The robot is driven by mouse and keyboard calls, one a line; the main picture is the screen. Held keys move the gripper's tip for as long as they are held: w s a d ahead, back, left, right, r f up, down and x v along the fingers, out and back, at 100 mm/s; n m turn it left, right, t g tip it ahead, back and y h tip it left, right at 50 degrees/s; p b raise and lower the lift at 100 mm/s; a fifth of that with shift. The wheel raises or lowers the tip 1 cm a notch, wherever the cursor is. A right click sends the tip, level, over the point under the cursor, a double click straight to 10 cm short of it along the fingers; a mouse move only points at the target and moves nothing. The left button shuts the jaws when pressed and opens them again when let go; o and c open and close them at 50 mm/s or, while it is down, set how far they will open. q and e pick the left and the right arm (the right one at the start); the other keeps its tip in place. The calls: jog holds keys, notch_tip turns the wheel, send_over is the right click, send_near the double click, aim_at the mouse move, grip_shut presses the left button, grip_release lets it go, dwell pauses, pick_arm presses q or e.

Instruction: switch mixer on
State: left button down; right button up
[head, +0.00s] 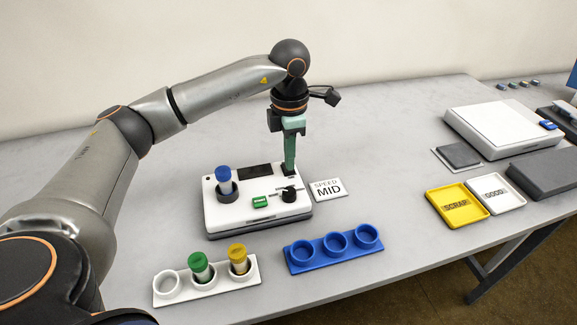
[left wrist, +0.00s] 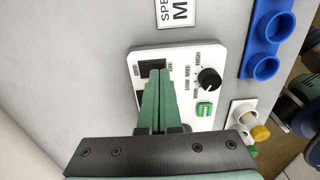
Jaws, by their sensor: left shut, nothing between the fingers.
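The white mixer (head: 232,216) stands on the table with a blue-capped tube (head: 223,175) upright in its holder. Its top has a black knob (head: 289,195) and a green button (head: 260,202). My left gripper (head: 289,171) is shut and empty, pointing down over the mixer's back right corner. In the left wrist view its fingertips (left wrist: 158,74) are over a dark rocker switch (left wrist: 149,66) between the OFF and ON labels and partly cover it. Whether they touch it, and its setting, I cannot tell.
A SPEED MID card (head: 328,189) lies right of the mixer. In front are a white rack (head: 207,285) with green- and yellow-capped tubes and an empty blue rack (head: 334,250). Yellow SCRAP (head: 455,206) and white GOOD (head: 495,194) trays lie at right. The table left of the mixer is clear.

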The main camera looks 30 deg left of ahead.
pick_arm(q)
jog(key=shift+f+b, duration=0.3)
jog(key=shift+f, duration=0.25)
jog(key=shift+r+p, duration=2.8)
jog(key=shift+r, duration=0.75)
jog(key=shift+f, duration=0.1)
